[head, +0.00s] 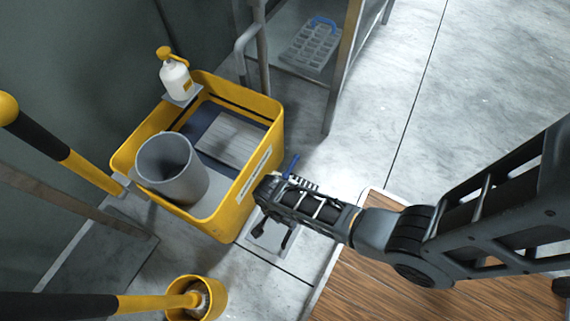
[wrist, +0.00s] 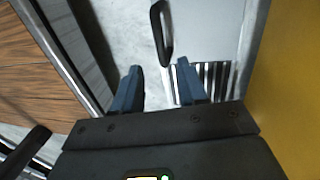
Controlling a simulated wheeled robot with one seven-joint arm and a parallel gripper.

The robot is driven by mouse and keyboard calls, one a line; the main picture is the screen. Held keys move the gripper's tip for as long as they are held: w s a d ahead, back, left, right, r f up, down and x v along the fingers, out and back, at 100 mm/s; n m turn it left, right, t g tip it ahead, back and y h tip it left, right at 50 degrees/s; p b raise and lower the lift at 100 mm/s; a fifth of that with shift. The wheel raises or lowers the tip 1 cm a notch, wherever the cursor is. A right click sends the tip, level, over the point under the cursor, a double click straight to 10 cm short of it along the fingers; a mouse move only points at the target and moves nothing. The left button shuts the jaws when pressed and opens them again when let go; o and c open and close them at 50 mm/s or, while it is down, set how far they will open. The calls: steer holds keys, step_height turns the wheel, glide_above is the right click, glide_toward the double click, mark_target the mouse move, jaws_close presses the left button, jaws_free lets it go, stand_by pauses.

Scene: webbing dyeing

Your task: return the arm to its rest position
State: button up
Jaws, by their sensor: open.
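My arm reaches in from the right in the head view. My gripper (head: 272,198) is at its far end, beside the right side of the yellow cart (head: 232,211) and above the floor. In the wrist view, the two blue-grey fingers of my gripper (wrist: 160,78) stand apart with nothing between them. A black handle-like loop (wrist: 161,32) lies beyond the fingertips, over a pale panel (wrist: 210,30). A slotted light and dark strip (wrist: 214,76) shows behind the right finger. I cannot tell whether anything touches the gripper.
The cart holds a grey bucket (head: 165,160) and a white pump bottle (head: 174,78). A yellow pot (head: 207,311) stands at the bottom. A wooden platform (head: 385,285) lies under my arm. A shelf with a pale tray (head: 311,45) is at the back. Open floor (head: 470,90) spreads upper right.

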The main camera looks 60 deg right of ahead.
stand_by(0.3)
steer(key=s+a+r+n+t, duration=0.2)
steer(key=s+r+n+t, duration=0.3)
steer(key=r, duration=0.4)
steer(key=s+a+r+n+t, duration=0.1)
steer(key=s+r+n+t, duration=0.4)
steer(key=r, duration=0.4)
steer(key=s+r+n+t+p, duration=0.1)
steer(key=r+n+t+p, duration=0.2)
steer(key=r+p, duration=0.9)
steer(key=s+d+r+n+t+p, duration=0.1)
steer(key=r+n+t+p, duration=0.3)
steer(key=r, duration=3.7)
steer(key=s+p, duration=0.1)
steer(key=p, duration=0.7)
steer(key=shift+d+r+n, duration=0.15)
steer(key=shift+d+n, duration=0.15)
steer(key=shift+s, duration=0.1)
